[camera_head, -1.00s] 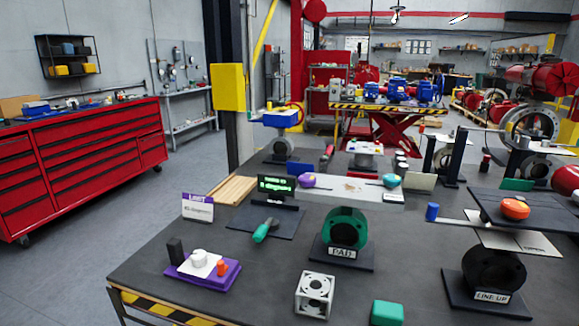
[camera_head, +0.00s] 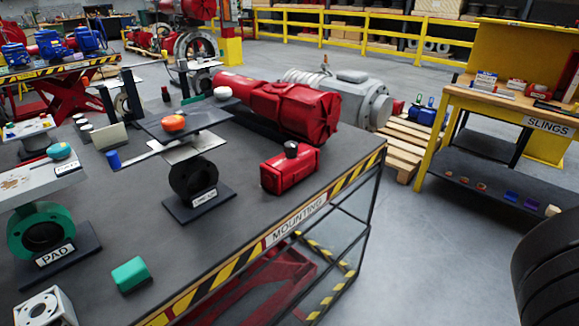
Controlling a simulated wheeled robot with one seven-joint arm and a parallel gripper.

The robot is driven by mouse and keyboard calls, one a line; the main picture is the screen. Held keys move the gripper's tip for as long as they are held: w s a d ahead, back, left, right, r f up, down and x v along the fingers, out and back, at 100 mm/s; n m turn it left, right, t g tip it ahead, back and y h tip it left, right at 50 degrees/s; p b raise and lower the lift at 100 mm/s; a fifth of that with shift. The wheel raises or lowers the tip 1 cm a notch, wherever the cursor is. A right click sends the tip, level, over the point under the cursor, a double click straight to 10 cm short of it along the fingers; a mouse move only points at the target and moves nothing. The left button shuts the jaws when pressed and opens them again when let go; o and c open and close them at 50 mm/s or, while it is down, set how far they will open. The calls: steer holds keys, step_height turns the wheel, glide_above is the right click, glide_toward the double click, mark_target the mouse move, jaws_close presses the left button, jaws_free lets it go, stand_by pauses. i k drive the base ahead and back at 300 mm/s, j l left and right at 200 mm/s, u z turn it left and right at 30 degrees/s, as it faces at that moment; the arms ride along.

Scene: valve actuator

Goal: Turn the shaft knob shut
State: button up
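On the dark workbench (camera_head: 235,215), a small red box-shaped unit (camera_head: 288,172) stands near the right edge with a black knob (camera_head: 291,149) on top. An orange knob-like piece (camera_head: 173,123) sits on a dark plate above a black flanged ring with a label (camera_head: 195,178). I cannot tell for certain which is the shaft knob, nor whether either is turned open or shut. A large red cylindrical actuator (camera_head: 285,108) lies behind the red unit. My gripper is not in view.
A green block (camera_head: 130,274) and a green ring marked PAD (camera_head: 42,230) stand at the left. The bench's striped front edge reads MOUNTING (camera_head: 298,222). A yellow SLINGS stand (camera_head: 548,124) and a wooden pallet (camera_head: 405,155) are right of it, with open floor between.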

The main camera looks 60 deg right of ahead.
mark_target(291, 147)
steer(key=i+z, duration=0.1)
steer(key=z, duration=0.7)
steer(key=i+j+z, duration=0.1)
steer(key=z, duration=0.3)
